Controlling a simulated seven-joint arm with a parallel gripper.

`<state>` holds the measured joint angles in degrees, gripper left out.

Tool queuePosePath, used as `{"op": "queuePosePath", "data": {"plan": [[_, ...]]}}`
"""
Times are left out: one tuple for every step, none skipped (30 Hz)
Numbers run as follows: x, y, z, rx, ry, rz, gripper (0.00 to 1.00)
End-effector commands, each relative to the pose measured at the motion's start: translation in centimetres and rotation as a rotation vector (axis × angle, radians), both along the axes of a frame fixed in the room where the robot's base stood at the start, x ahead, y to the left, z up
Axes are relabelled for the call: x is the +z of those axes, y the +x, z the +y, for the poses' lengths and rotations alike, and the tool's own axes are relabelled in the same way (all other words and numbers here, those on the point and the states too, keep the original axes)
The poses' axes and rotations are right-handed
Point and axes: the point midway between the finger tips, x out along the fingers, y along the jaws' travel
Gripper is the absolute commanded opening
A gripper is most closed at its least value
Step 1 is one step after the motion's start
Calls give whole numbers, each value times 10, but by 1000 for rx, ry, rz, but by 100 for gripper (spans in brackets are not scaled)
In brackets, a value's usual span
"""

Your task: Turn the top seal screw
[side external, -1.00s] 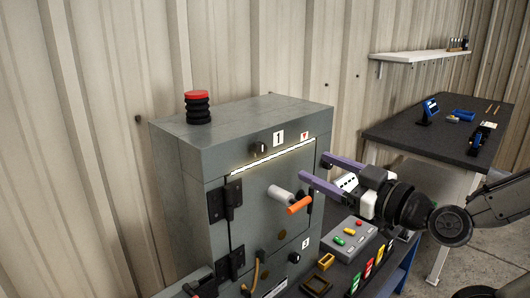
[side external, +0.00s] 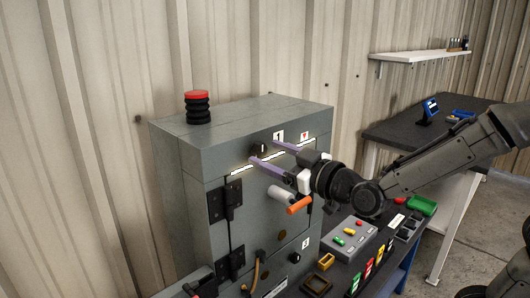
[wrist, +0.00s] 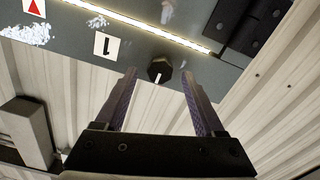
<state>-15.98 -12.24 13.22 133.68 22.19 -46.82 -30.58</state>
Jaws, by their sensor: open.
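The top seal screw (side external: 261,149) is a black knob on the upper front of the grey enclosure (side external: 190,160), beside the label "1" (side external: 279,136). In the wrist view, the screw (wrist: 160,70) has a white mark on its face and shows between and slightly beyond my purple fingertips. My gripper (side external: 267,152) is open at the enclosure front, one finger on each side of the screw. The wrist view also shows my gripper (wrist: 158,76) with a gap between each finger and the screw; contact is not visible.
A lit strip (wrist: 150,25) runs along the door's top edge. A handle with an orange grip (side external: 299,205) sticks out below my gripper. A black hinge (side external: 225,200) is at the door's left. A button box (side external: 345,238) stands on the bench at lower right.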

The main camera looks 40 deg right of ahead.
Motion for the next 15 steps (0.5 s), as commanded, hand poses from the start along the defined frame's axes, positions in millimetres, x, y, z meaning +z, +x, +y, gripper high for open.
{"op": "queuePosePath", "data": {"plan": [[0,7,0,-1,0,0,71],[0,9,0,0,0,1,71],[0,13,0,0,0,0,71],[0,15,0,0,0,0,71],[0,16,0,0,0,0,71],[0,18,0,0,0,0,71],[0,19,0,0,0,0,71],[0,20,0,0,-1,0,71],[0,20,0,0,-1,0,71],[0,20,0,0,-1,0,71],[0,21,0,1,-1,0,71],[0,20,0,1,0,0,71],[0,20,0,0,0,-1,71],[0,20,0,0,0,-1,71],[0,20,0,0,0,-1,71]]}}
